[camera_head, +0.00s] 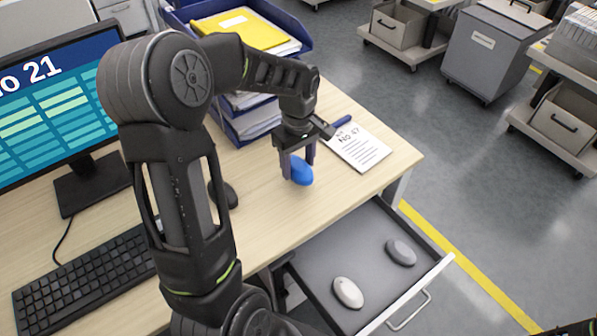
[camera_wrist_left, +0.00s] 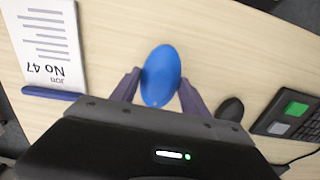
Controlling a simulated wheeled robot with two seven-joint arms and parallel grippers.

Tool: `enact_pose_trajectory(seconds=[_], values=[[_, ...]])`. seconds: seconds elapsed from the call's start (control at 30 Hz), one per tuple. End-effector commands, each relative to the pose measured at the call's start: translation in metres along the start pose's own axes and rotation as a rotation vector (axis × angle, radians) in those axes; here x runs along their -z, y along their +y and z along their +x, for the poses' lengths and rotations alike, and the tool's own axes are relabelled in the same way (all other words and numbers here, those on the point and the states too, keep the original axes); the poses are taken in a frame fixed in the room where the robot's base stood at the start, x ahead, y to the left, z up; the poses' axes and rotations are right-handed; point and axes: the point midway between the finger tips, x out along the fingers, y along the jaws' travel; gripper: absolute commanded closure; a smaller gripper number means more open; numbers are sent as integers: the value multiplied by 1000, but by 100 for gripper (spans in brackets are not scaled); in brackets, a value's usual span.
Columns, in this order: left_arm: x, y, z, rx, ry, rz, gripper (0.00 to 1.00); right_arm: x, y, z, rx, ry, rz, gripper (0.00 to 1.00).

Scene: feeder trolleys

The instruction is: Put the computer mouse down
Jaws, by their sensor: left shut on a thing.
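A blue computer mouse (camera_head: 301,171) is between the fingers of my left gripper (camera_head: 296,164), over the desk top (camera_head: 270,215). The wrist view shows the blue mouse (camera_wrist_left: 161,76) with a finger on each side of it, and the left gripper (camera_wrist_left: 157,92) is shut on it. I cannot tell whether the mouse touches the desk. A black mouse (camera_head: 228,196) lies on the desk, partly hidden by my left arm; it also shows in the wrist view (camera_wrist_left: 230,109).
An open drawer (camera_head: 318,258) below the desk holds a white mouse (camera_head: 348,292) and a grey mouse (camera_head: 401,251). A printed sheet (camera_head: 358,148) with a blue pen (camera_head: 341,121), stacked blue trays (camera_head: 306,38), a keyboard (camera_head: 85,275) and a monitor (camera_head: 45,105) are on the desk.

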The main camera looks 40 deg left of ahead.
Motion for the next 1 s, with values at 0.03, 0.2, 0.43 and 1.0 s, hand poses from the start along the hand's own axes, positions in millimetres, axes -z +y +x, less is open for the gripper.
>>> enact_pose_trajectory(seconds=[0.03, 0.2, 0.43, 1.0], values=[[0, 0, 0, -1, 0, 0, 89, 0, 0, 0, 0, 0, 0, 64], [0, 0, 1, 0, 0, 0, 89, 0, 0, 0, 0, 0, 0, 64], [-1, -1, 29, 3, -3, -1, 89, 0, 0, -1, 0, 0, 0, 64], [0, 0, 40, 0, -1, 0, 40, 0, 0, 1, 0, 0, 0, 64]])
